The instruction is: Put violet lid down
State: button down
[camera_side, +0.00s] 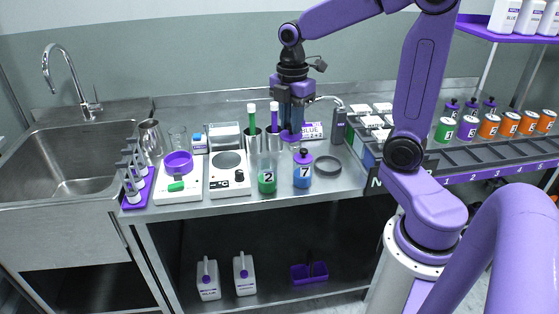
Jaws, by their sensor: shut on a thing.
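The violet lid (291,136) is between the fingertips of my gripper (291,127), which points down over the bench. My gripper is shut on it, and the fingers partly hide it. The lid is in the air, just behind and above the blue bottle marked 7 (303,173), which has its own violet cap. To the left stands the bottle marked 2 (267,177) with green liquid; no violet cap shows on it. The exact gap between the lid and the things below it is hard to tell.
Metal cups with green and violet sticks (251,118) stand just left of my gripper. A hotplate (229,180), a scale with a violet bowl (178,187) and a dark ring (328,165) are nearby. Bare steel bench (335,187) shows at the front, right of bottle 7.

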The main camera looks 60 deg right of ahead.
jog(key=w+d+f+m, duration=0.3)
jog(key=w+d+f, duration=0.7)
jog(key=w+d, duration=0.15)
jog(key=shift+w+a+f, duration=0.1)
jog(key=shift+w+f, duration=0.05)
jog(key=shift+f, duration=1.5)
jog(key=shift+w+d+f, duration=0.1)
jog(key=shift+w+f, duration=0.05)
jog(key=shift+f, duration=1.5)
jog(key=shift+w+a+f, duration=0.1)
jog(key=shift+w+f, duration=0.05)
jog(key=shift+f, duration=1.5)
jog(key=shift+f, duration=0.15)
jog(key=c, duration=1)
grip_release()
jog(key=shift+o, duration=0.2)
